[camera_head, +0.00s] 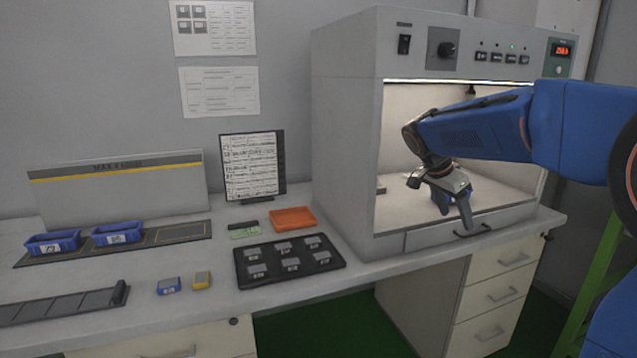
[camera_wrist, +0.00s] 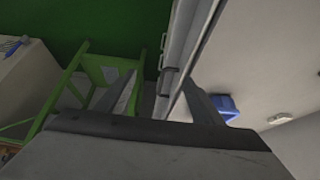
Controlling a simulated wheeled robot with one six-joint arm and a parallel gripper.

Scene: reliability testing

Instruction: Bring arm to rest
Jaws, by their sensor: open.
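My gripper (camera_head: 458,207) hangs at the end of my blue arm in front of the open chamber of the grey test cabinet (camera_head: 345,150). It points down, near the chamber's front lip and above the handle. In the wrist view, the two fingers of my gripper (camera_wrist: 185,108) stand apart with nothing between them. Beyond them, the wrist view shows a metal edge, green floor and a pale surface.
On the bench (camera_head: 200,335) are a black tray (camera_head: 243,283) of several small parts, an orange tray (camera_head: 293,218), two blue bins (camera_head: 53,243) and a document stand (camera_head: 251,165). A green frame (camera_head: 590,285) stands at the right. In the wrist view, a blue object (camera_wrist: 226,104) lies on the pale surface.

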